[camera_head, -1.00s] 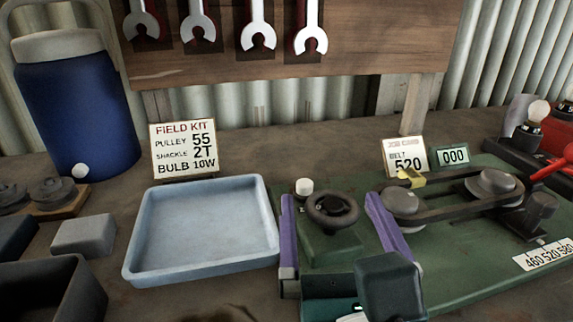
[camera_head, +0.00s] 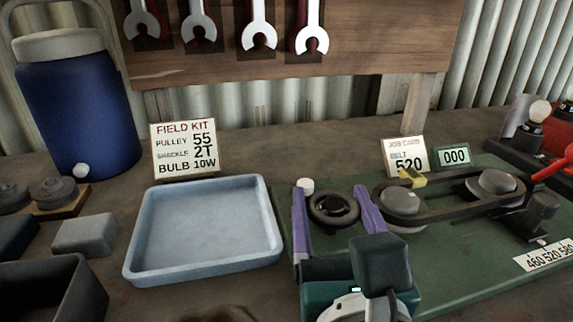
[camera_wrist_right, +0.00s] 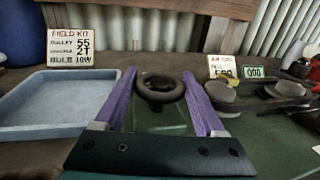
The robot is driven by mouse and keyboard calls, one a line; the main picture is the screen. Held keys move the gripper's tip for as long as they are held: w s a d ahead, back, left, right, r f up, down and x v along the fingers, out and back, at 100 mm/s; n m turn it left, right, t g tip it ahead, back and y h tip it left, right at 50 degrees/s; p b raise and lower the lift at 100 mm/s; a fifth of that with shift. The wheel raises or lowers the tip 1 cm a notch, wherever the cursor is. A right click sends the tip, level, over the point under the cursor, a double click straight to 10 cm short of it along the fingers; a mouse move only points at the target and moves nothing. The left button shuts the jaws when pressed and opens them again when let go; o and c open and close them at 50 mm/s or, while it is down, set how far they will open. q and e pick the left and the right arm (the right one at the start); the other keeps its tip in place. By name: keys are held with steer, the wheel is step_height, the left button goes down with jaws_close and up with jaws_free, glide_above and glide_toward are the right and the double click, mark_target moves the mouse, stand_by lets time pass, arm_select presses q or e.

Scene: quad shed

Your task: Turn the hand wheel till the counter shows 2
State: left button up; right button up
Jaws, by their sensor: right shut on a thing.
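The dark hand wheel (camera_head: 334,217) stands on the green board (camera_head: 450,262), right of the blue tray. It also shows in the right wrist view (camera_wrist_right: 160,88). My right gripper (camera_head: 331,197) has its two purple fingers on either side of the wheel and is shut on it. Its palm hides the wheel's base in the head view. The counter (camera_head: 453,156), a small green-framed sign at the board's back, reads 000. My left gripper is not in view.
A pulley pair with a belt (camera_head: 446,204) sits right of the wheel. A job card (camera_head: 405,157) reads belt 520. A white knob (camera_head: 305,185) is near the left finger. The blue tray (camera_head: 133,240) is empty. A blue jug (camera_head: 75,110) stands back left.

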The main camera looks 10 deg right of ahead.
steer(key=shift+c, duration=1.4)
steer(key=shift+n+y, duration=0.3)
steer(key=shift+y, duration=0.2)
steer(key=shift+n+y, duration=0.6)
steer(key=shift+y, duration=0.3)
steer(key=n+y, duration=0.1)
steer(key=y, duration=0.1)
steer(key=shift+f+n+y, duration=0.1)
steer(key=shift+n+y, duration=0.2)
steer(key=shift+n+y+b, duration=0.45)
steer(key=shift+n+y, duration=0.05)
steer(key=shift+y, duration=0.1)
steer(key=n+g+y+b, duration=0.1)
steer(key=n+y+b, duration=0.1)
steer(key=y+b, duration=0.1)
steer(key=n+g+y+b, duration=0.2)
steer(key=b, duration=0.3)
steer(key=n+g+y+b, duration=0.1)
steer(key=n+y+b, duration=0.1)
steer(key=y+b, duration=0.1)
steer(key=shift+f+y+b, duration=0.25)
steer(key=shift+y+b, duration=0.05)
steer(key=shift+b, duration=0.5)
steer(key=shift+r+g+y+b, duration=0.15)
steer(key=shift+g+y+b, duration=0.2)
steer(key=shift+b, duration=0.25)
steer(key=shift+a+r+n, duration=0.1)
steer(key=shift+r+n, duration=0.05)
steer(key=shift+n, duration=0.15)
